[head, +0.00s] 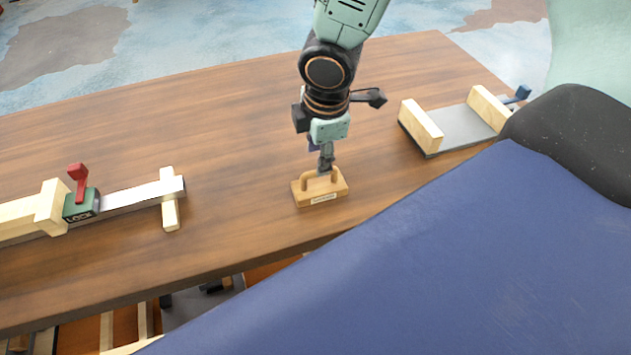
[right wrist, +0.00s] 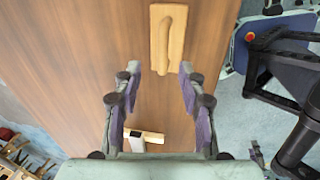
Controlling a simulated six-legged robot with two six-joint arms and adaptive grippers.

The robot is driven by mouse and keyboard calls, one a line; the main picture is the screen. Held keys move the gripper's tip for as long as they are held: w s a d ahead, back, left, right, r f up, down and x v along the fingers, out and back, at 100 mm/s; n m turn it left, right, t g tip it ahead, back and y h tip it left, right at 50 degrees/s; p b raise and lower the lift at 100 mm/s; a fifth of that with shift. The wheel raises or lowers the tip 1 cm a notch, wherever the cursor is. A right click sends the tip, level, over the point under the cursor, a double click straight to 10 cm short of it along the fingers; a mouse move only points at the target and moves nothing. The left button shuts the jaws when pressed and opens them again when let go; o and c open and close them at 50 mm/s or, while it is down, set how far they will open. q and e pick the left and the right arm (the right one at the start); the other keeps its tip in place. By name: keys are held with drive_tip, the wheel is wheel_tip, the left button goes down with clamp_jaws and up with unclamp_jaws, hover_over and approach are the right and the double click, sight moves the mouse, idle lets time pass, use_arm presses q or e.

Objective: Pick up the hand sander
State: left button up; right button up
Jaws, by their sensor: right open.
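The hand sander (head: 334,190) is a light wooden block with an arched handle and a small label. It sits flat on the brown wooden table near its front edge. In the right wrist view the sander (right wrist: 160,45) lies beyond the fingertips, with its handle running lengthwise along the block. My right gripper (head: 325,163) is just above and behind the sander in the head view, pointing down. In the right wrist view the right gripper (right wrist: 160,78) is open, with nothing between its purple-padded fingers. My left gripper is not in view.
A wooden clamp with a red lever and green LOCK block (head: 82,205) stands at the left. A grey plate with two wooden blocks and a blue handle (head: 455,125) is at the right. The table (head: 235,150) is bare around the sander. Wooden parts lie below the front edge.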

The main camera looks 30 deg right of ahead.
sight(319, 181)
drive_tip(key=shift+s+f+b, duration=0.2)
drive_tip(key=shift+f+b, duration=0.15)
drive_tip(key=shift+f, duration=0.15)
drive_tip(key=shift+s+f+b, duration=0.2)
drive_tip(key=shift+f+b, duration=0.15)
drive_tip(key=shift+f, duration=0.1)
drive_tip(key=f+b, duration=0.1)
drive_tip(key=w+d+f, duration=0.1)
drive_tip(key=f+b, duration=0.1)
drive_tip(key=f, duration=0.1)
drive_tip(key=shift+w+d+b, duration=0.15)
drive_tip(key=shift+b, duration=0.15)
drive_tip(key=shift+f, duration=0.35)
drive_tip(key=shift+w, duration=0.1)
drive_tip(key=shift+c, duration=0.8)
drive_tip(key=c, duration=0.6)
clamp_jaws()
